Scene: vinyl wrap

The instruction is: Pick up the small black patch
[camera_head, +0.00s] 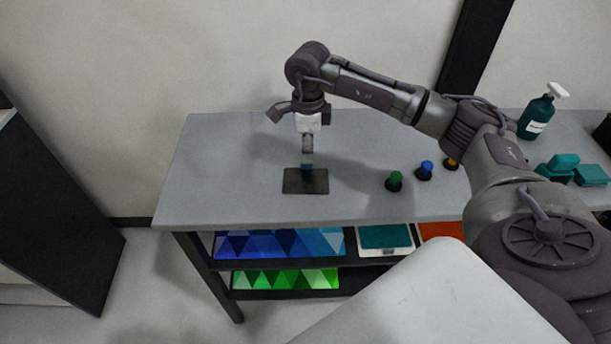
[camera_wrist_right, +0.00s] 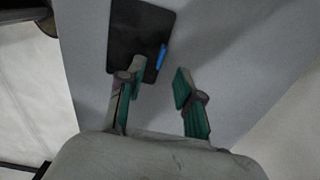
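The black patch (camera_head: 305,184) is a dark, flat rectangle lying on the grey table near its front left. In the right wrist view the patch (camera_wrist_right: 138,36) lies just beyond the fingertips, more toward the left finger. A small blue strip (camera_wrist_right: 162,57) is at the patch's right edge. My right gripper (camera_head: 307,166) points down over the back edge of the patch. In the wrist view its two green-padded fingers (camera_wrist_right: 158,82) are apart with nothing between them. I cannot tell whether a fingertip touches the patch. My left gripper is not in view.
On the grey table (camera_head: 225,170) stand a green knob (camera_head: 394,181), a blue knob (camera_head: 425,170) and a yellow one partly behind my arm. A pump bottle (camera_head: 537,115) and teal blocks (camera_head: 560,167) are at right. Coloured sheets (camera_head: 280,244) fill shelves below. The table's left is clear.

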